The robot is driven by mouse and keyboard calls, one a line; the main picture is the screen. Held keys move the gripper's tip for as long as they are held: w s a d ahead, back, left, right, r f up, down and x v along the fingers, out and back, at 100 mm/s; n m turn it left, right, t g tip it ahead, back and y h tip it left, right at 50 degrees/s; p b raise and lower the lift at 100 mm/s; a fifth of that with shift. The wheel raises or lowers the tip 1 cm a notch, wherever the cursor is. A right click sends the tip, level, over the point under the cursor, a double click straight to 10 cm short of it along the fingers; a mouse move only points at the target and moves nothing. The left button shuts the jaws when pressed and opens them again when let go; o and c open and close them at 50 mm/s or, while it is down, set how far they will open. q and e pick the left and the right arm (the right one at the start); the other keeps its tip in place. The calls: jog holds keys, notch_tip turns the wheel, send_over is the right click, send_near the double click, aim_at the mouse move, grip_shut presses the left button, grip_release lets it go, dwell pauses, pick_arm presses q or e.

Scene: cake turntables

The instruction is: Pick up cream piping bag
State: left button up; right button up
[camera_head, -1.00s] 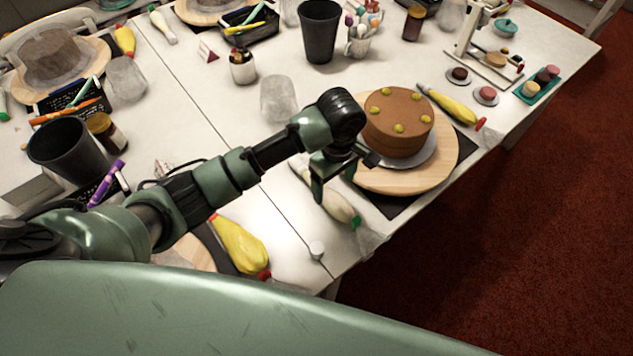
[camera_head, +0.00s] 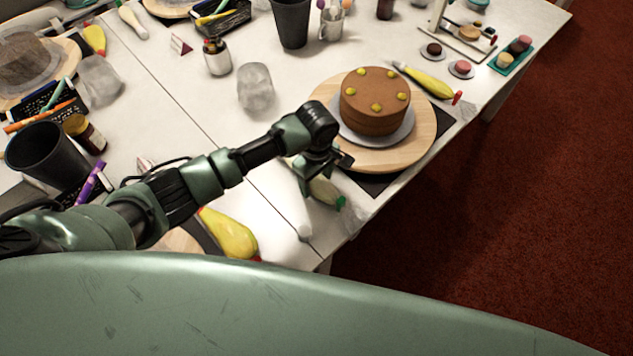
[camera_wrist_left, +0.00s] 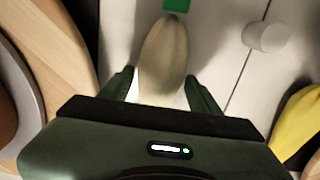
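The cream piping bag (camera_head: 325,191) lies on the white table in front of the cake turntable, its green tip toward the front edge. My left gripper (camera_head: 322,172) is above it and hides part of it in the head view. In the left wrist view the cream bag (camera_wrist_left: 165,55) lies between the two spread fingers of the left gripper (camera_wrist_left: 162,88), its green end at the top. I cannot tell whether the fingers touch it. My right gripper is not in view.
A chocolate cake (camera_head: 375,100) with yellow dots stands on a wooden turntable (camera_head: 422,135) behind the gripper. Yellow piping bags lie at the front (camera_head: 230,234) and beyond the cake (camera_head: 428,82).

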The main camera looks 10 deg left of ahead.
pick_arm(q)
jog(key=c, duration=0.3)
jog(key=shift+c, duration=0.2)
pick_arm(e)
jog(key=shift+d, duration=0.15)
pick_arm(q)
jog(key=shift+w+r, duration=0.1)
jog(key=shift+r, duration=0.45)
notch_tip(320, 180, up, 12)
notch_tip(320, 180, up, 7)
jog(key=p, duration=0.1)
send_over(317, 178)
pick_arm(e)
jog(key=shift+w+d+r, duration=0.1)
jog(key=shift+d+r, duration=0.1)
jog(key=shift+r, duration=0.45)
pick_arm(q)
jog(key=shift+o, duration=0.2)
